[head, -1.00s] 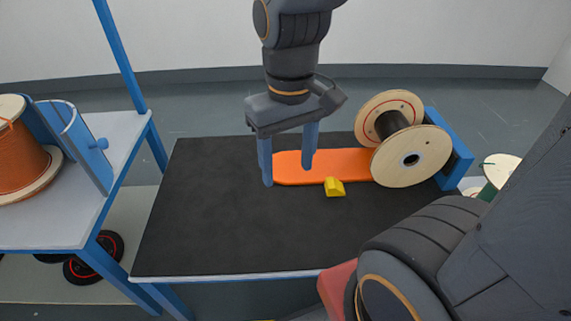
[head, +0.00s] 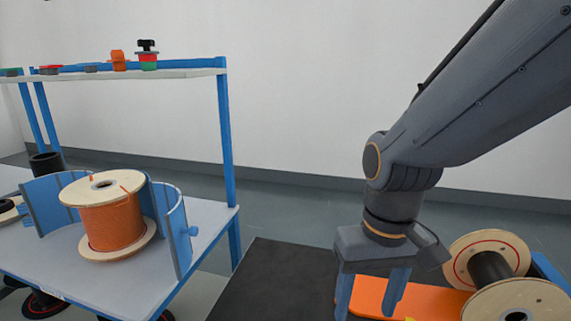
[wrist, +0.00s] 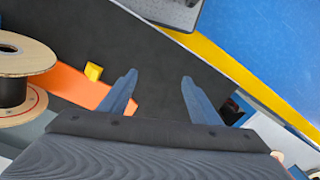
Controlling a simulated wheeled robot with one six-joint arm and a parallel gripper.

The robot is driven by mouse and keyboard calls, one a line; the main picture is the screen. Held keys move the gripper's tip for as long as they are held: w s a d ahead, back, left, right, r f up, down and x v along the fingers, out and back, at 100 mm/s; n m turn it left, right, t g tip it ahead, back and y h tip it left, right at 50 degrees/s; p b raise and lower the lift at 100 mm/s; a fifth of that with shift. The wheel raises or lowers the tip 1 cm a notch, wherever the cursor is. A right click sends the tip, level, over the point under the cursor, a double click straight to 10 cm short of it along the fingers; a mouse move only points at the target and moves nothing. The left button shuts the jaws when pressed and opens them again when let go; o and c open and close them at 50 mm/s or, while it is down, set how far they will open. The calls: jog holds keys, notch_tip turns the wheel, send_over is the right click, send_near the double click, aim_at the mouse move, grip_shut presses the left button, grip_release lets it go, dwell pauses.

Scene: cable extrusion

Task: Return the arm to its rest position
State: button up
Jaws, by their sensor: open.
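My gripper (head: 371,291) hangs from my arm over the black table top (head: 262,285), at the lower right of the head view. Its two blue-grey fingers point down, apart, with nothing between them. In the wrist view my gripper (wrist: 157,85) also shows open and empty. An orange board (head: 430,298) lies on the table behind and beside the fingers. A small yellow block (wrist: 93,71) lies by the board's edge in the wrist view.
A wooden spool with a black core (head: 491,270) stands on the table at right. A spool of orange cable (head: 110,222) stands between curved blue walls on a blue-framed bench (head: 212,217) at left. A shelf (head: 180,73) above holds small coloured parts. A yellow edge strip (wrist: 215,60) crosses the wrist view.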

jog(key=d+r+m+p, duration=0.1)
jog(key=d+r+p, duration=0.4)
jog(key=p, duration=0.8)
jog(key=shift+s+d+r+h, duration=0.2)
jog(key=shift+s+r+h, duration=0.15)
jog(key=shift+r, duration=0.45)
